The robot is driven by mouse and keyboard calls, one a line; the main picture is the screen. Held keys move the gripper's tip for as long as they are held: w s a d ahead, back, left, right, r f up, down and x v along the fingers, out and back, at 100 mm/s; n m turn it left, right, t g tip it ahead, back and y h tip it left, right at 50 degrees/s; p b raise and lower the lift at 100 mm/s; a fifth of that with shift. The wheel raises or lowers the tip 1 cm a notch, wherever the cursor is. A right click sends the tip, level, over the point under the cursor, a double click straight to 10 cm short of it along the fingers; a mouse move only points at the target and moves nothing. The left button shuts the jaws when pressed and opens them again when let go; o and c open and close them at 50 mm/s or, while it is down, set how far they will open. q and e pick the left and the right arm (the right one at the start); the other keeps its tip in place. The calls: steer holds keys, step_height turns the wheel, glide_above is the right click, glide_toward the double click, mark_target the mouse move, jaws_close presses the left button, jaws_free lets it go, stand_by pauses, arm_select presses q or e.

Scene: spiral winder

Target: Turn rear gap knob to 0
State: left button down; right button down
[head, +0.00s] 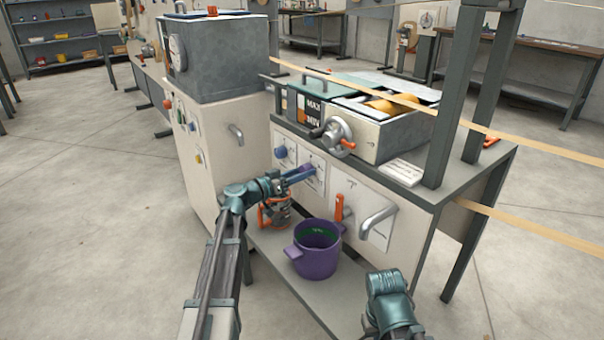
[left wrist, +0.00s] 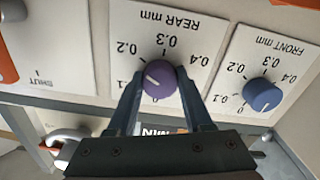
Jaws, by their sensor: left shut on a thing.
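The purple rear gap knob (left wrist: 160,78) sits on the white plate marked REAR mm (left wrist: 165,22). My left gripper (left wrist: 161,88) is shut on this knob, with one finger on each side.
The blue front gap knob (left wrist: 262,95) is close on the right in the wrist view; it also shows in the head view (head: 280,152). An orange lever (head: 340,208) and a grey handle (head: 378,219) are right of the gripper. A purple pot (head: 313,262) stands on the shelf below.

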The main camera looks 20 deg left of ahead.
arm_select(q)
steer(key=shift+n, duration=0.3)
steer(key=n, duration=2.3)
steer(key=shift+r, duration=0.15)
steer(key=shift+n, duration=0.3)
steer(key=shift+c, duration=1.5)
jaws_free()
